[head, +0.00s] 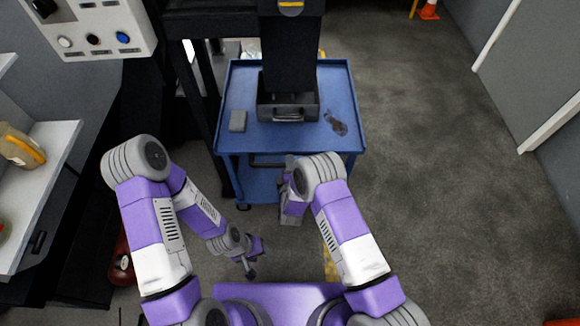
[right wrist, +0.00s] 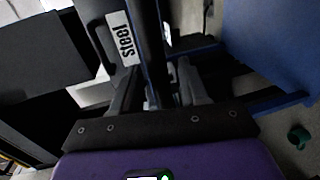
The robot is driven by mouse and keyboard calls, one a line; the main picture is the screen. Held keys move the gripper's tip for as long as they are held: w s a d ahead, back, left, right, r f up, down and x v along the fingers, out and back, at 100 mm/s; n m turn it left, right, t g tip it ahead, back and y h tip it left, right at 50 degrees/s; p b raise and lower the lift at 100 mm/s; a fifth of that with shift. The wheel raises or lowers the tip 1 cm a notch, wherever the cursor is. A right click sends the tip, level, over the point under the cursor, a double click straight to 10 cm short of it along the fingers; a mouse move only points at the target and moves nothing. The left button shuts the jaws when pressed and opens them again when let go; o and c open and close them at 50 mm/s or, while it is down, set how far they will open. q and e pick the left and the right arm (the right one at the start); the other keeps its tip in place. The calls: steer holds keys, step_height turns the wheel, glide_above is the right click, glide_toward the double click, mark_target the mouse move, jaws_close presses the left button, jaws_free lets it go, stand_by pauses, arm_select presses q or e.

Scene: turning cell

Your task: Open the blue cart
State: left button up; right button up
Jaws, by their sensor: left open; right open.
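The blue cart (head: 343,140) stands ahead of me in the head view. A dark bar handle (head: 266,163) shows at its near side, below the top tray; my right arm partly covers that area. My right gripper (right wrist: 158,92) is open in the right wrist view, and a dark bar (right wrist: 150,45) runs between its fingers. I cannot tell whether the fingers touch the bar. In the head view the right fingertips are hidden by the wrist, close to the cart's front. My left gripper (head: 250,268) is open and empty, low down, nearer to me than the cart and apart from it.
On the cart top are a black case (head: 288,115), a small grey block (head: 238,121) and a dark flat item (head: 336,123). A shelf (head: 45,185) is at left, below a control panel (head: 95,28). Open floor (head: 440,170) lies right.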

steer(key=shift+w, duration=0.35)
jaws_close()
